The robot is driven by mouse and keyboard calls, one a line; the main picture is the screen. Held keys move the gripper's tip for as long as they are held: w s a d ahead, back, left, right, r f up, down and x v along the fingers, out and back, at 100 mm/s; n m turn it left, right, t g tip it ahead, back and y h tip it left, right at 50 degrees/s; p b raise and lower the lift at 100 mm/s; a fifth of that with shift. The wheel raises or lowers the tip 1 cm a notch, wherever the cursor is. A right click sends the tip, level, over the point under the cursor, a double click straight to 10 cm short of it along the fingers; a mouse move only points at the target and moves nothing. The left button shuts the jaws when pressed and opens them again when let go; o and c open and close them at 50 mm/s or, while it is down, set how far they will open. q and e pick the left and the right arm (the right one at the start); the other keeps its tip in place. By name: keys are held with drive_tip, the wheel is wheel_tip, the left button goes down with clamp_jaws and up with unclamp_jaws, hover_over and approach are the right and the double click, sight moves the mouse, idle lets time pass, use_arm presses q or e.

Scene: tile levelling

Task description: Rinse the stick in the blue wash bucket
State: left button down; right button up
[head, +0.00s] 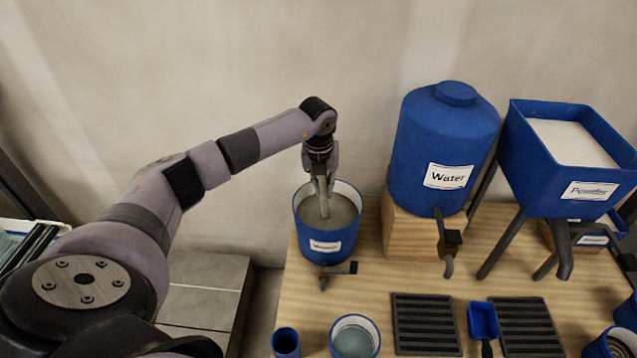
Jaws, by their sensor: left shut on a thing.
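The blue wash bucket (346,243) stands at the left back of the wooden table, with greyish liquid inside and a small white label whose text is too small to read. My left gripper (321,181) is above the bucket, pointing down, and is shut on the grey stick (324,207). The stick hangs roughly upright, its lower end down in the bucket's grey content, so its tip is hidden. My right gripper is not in view.
A blue water tank (420,160) on a wooden block and a blue powder hopper (548,172) stand to the right. A tap (338,270) shows at the bucket's front. Cups, dark ridged mats (427,325) and a blue scoop (483,320) lie nearer the front.

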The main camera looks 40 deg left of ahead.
use_arm(q)
drive_tip(key=shift+d+r, duration=0.1)
idle(0.3)
wheel_tip(320, 180, up, 6)
drive_tip(key=p, duration=0.4)
drive_tip(key=shift+w, duration=0.1)
drive_tip(key=shift+r+p, duration=2.65)
drive_tip(key=shift+r, duration=1.1)
wheel_tip(320, 180, up, 4)
drive_tip(key=p, duration=0.2)
drive_tip(key=shift+p, duration=0.3)
